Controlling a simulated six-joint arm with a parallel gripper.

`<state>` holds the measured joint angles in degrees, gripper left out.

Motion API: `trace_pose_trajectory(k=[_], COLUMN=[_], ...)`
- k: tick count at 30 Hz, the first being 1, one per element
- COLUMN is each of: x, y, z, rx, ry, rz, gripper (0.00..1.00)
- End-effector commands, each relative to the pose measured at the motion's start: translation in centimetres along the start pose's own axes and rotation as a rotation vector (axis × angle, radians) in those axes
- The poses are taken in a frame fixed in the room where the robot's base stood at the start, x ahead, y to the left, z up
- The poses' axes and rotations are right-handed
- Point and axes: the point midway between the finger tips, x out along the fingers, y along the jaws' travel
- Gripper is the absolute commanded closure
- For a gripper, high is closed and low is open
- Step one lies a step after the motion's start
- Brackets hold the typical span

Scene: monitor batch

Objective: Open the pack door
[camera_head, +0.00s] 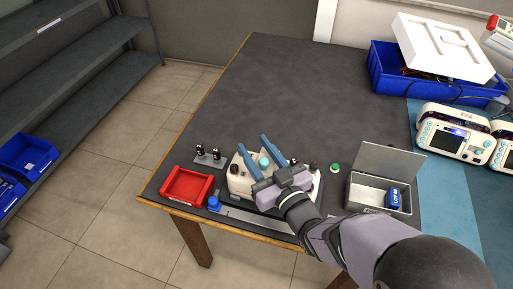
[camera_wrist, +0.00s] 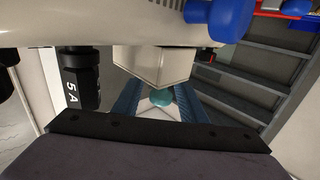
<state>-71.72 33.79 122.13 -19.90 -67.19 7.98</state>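A white device (camera_head: 237,183) stands near the front edge of the dark table, partly hidden by my gripper. A round teal knob (camera_head: 264,162) shows on it, and in the wrist view the teal knob (camera_wrist: 161,97) sits against a pale block (camera_wrist: 155,66). My gripper (camera_head: 252,143) is open over the device, with its two blue fingers apart. The knob appears between the fingers in both views. I see no clear contact with it. The door's outline cannot be made out; no opening shows.
A red tray (camera_head: 188,186) and a blue knob (camera_head: 214,202) lie left of the device. An open grey box (camera_head: 366,196) holding a blue pack (camera_head: 393,197) stands to the right. A green button (camera_head: 335,168) is nearby. The table behind is clear.

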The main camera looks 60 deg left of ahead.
Motion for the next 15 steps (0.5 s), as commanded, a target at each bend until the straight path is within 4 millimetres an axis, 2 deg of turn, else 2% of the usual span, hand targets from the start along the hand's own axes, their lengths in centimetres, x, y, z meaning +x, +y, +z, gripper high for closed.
trace_pose_trajectory(k=[4,9,15], x=[0.00,-0.02,0.03], y=[0.00,0.00,0.05], z=[0.01,0.00,-0.22], rx=[0.000,0.000,0.006], ry=[0.000,0.000,-0.005], rz=[0.000,0.000,0.000], gripper=[0.62,1.00,1.00])
